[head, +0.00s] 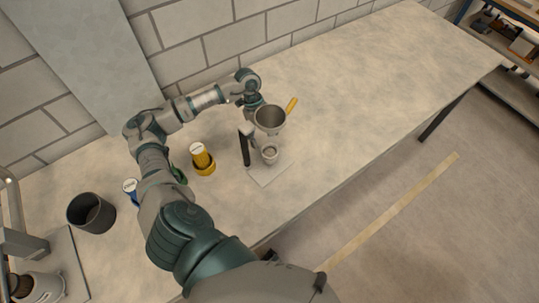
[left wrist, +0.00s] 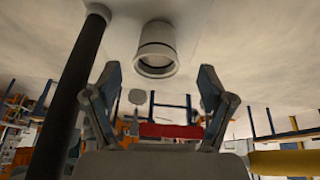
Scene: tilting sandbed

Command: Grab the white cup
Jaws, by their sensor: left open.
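The small white cup (head: 269,153) stands on a pale square base (head: 265,177) on the table in the head view, just below a grey metal funnel-like bowl (head: 270,118). In the left wrist view the cup (left wrist: 156,48) appears inverted, ahead of and centred between the fingers. My left gripper (head: 254,106) is beside the bowl and behind the cup, partly hidden in the head view. In the left wrist view my left gripper (left wrist: 159,74) has its two fingers spread with nothing between them, apart from the cup. My right gripper is not in view.
A dark post (head: 245,150) stands close left of the cup. A yellow handle (head: 291,104) sticks out behind the bowl. A yellow container with a white lid (head: 200,157) and a dark grey pot (head: 91,213) stand to the left. The table (head: 380,80) is clear on the right.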

